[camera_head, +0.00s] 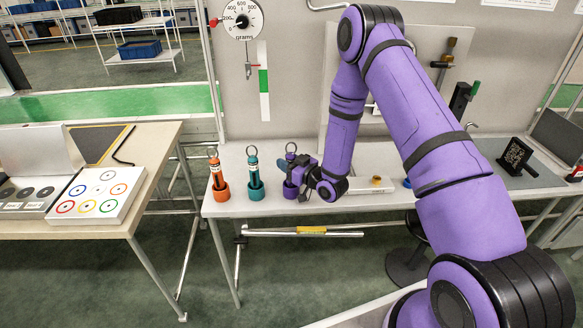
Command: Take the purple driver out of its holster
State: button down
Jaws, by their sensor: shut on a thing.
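The purple driver (291,158) stands upright in its purple holster (290,190) on the bench. A ring shows at its top. My gripper (289,176) is shut on the purple driver from the right, just above the holster. The fingers and wrist cover part of the driver, so the exact contact is hidden. A teal driver (254,170) in a teal holster (256,193) stands to its left. An orange driver (216,172) in an orange holster (220,192) stands farther left.
The bench (230,210) has a bare strip along its front edge. A dial scale (241,18) hangs on the wall above the drivers. At left, a second table (70,228) carries a tray with coloured rings (98,192). A black coded block (515,156) stands at right.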

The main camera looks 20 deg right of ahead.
notch_tip(320, 180, up, 7)
dwell(1.6)
jog(key=shift+d, duration=0.1)
dwell(0.4)
